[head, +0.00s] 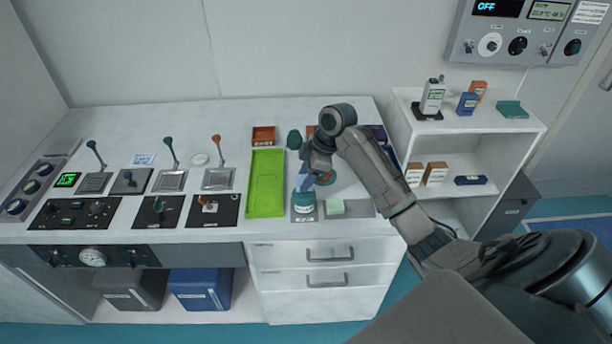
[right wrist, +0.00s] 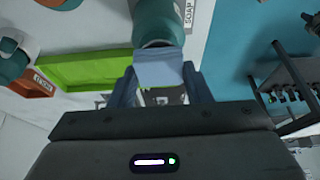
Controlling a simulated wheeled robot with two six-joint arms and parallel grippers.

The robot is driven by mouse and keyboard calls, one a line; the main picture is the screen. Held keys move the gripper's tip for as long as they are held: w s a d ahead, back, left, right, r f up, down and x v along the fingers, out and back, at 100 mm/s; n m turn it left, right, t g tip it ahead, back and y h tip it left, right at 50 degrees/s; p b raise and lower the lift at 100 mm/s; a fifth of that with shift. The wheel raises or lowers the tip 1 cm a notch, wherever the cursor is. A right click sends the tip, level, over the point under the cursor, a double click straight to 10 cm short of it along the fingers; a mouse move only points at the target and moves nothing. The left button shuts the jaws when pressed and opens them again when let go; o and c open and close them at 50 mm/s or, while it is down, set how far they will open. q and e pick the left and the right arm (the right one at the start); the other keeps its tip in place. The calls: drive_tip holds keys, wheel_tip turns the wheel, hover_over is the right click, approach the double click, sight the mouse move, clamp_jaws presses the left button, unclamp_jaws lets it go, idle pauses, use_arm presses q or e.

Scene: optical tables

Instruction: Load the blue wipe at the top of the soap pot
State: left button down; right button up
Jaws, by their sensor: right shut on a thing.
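The soap pot (head: 304,204) is a teal jar with a white label band, standing on a grey mat at the front of the bench. The blue wipe (head: 305,182) is directly above the pot's top, held by my right gripper (head: 306,174). In the right wrist view the wipe (right wrist: 159,72) is between the two fingers (right wrist: 160,90), and the teal soap pot (right wrist: 160,20) is just beyond it. Whether the wipe touches the pot is hard to tell. My left gripper is not in view.
A green tray (head: 265,185) lies left of the pot. A dark green object (head: 294,139) and a rust-coloured box (head: 263,136) stand behind. A white shelf (head: 470,125) with bottles and boxes is at right.

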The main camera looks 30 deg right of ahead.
drive_tip(key=shift+f+b, duration=0.3)
drive_tip(key=shift+f, duration=0.6)
idle(0.6)
drive_tip(key=shift+r, duration=0.1)
idle(0.4)
wheel_tip(320, 180, up, 7)
drive_tip(key=p, duration=0.7)
idle(0.4)
drive_tip(key=shift+s, duration=0.1)
